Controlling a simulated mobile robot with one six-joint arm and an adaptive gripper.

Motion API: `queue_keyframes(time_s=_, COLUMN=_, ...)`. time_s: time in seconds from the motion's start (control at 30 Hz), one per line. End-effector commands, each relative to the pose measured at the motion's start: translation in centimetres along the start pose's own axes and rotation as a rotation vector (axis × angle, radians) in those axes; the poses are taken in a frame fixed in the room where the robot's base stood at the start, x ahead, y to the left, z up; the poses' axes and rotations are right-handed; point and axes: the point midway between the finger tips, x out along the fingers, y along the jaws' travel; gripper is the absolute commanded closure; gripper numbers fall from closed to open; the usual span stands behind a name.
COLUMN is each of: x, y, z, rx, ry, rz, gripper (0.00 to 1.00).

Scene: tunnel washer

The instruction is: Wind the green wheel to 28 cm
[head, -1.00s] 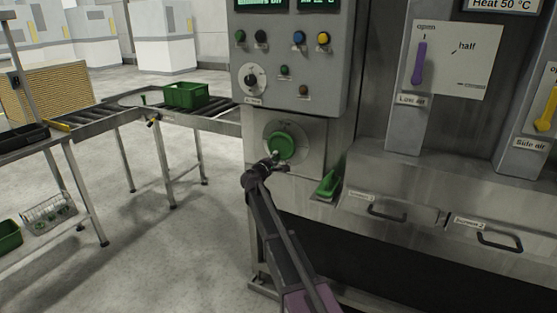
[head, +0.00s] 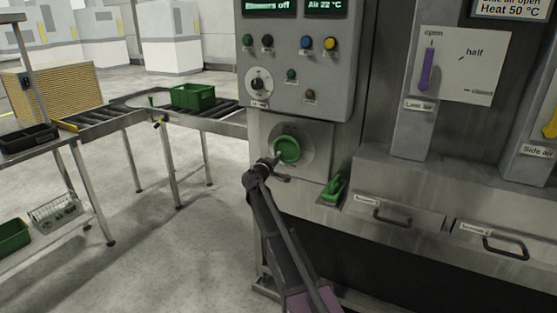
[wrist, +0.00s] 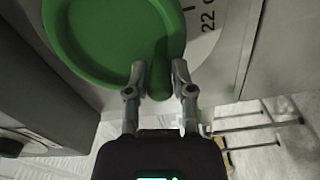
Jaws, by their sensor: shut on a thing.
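The green wheel (head: 289,149) is a round disc on a pale dial plate, low on the grey control cabinet. In the wrist view the wheel (wrist: 110,38) fills the upper left. Its green grip (wrist: 159,78) stands between my two fingertips. My gripper (wrist: 159,70) is shut on this grip. In the head view my gripper (head: 274,161) is at the lower left of the wheel. The dial marking "22 c" (wrist: 208,18) shows right of the wheel in the wrist view; the rest of the scale is hidden or too small to read.
The control panel (head: 295,60) with buttons is above the wheel. A green scoop-like thing (head: 334,190) is close on the right, beside drawers with handles (head: 392,217). A roller conveyor with a green crate (head: 192,97) stands left. Open floor lies between.

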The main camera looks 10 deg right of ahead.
Motion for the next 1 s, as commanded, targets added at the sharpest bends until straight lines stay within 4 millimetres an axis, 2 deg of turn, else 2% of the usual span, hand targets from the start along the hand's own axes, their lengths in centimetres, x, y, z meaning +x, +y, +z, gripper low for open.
queue_keyframes(time_s=0.17, x=0.0, y=0.0, z=-0.1, rx=-0.003, ry=0.004, rz=0.001, gripper=1.0)
queue_keyframes(time_s=0.2, x=0.0, y=0.0, z=-0.1, rx=-0.003, ry=0.003, rz=0.001, gripper=0.6)
queue_keyframes(time_s=0.3, x=0.0, y=0.0, z=-0.1, rx=-0.003, ry=0.002, rz=0.001, gripper=0.35)
queue_keyframes(time_s=0.77, x=-0.2, y=0.0, z=0.1, rx=-0.002, ry=0.0, rz=0.0, gripper=0.35)
queue_keyframes(time_s=1.0, x=-1.9, y=0.0, z=0.2, rx=-0.002, ry=0.001, rz=0.0, gripper=0.35)
